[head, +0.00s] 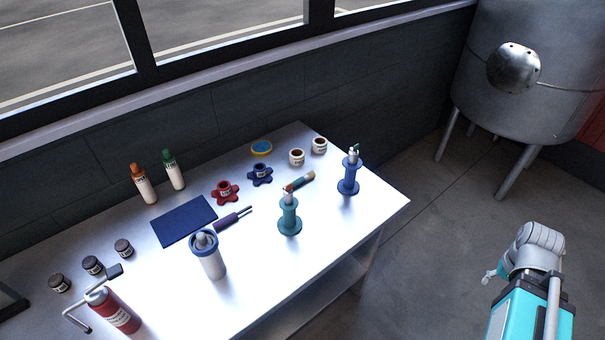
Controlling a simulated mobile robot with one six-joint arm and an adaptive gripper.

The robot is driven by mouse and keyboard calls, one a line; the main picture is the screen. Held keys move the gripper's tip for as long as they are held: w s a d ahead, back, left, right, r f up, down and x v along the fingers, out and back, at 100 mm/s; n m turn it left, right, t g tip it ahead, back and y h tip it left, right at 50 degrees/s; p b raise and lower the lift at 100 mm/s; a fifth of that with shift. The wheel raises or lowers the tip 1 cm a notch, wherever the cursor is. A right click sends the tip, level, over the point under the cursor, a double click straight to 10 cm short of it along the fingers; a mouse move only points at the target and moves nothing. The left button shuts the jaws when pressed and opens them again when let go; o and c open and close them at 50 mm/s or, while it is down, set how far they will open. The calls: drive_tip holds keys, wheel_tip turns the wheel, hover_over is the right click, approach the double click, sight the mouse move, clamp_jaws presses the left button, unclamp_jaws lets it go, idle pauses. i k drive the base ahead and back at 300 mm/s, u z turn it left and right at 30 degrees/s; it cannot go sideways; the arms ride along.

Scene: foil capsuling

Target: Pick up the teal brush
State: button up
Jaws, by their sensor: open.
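A short rod, teal toward its right end with a brown tip (301,182), lies on the steel table (345,235); it looks like the teal brush, but it is too small to be sure. A teal flanged stand (289,219) with a silver and brown top stands just in front of it and may hide part of its left end. My gripper (490,275) is at the lower right, over the floor, well to the right of the table and apart from everything. It is open and looks empty.
A blue flanged stand (348,180) is right of the rod. White jars (297,157), a blue knob (260,174) and a red knob (224,191) lie behind and left. A metal tank (520,90) is at the back right.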

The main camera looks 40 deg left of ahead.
sight(311, 175)
drive_tip(key=u, duration=0.55)
drive_tip(key=i, duration=0.85)
drive_tip(key=u, duration=0.7)
drive_tip(key=k, duration=0.85)
drive_tip(key=u, duration=0.15)
drive_tip(key=i, duration=0.75)
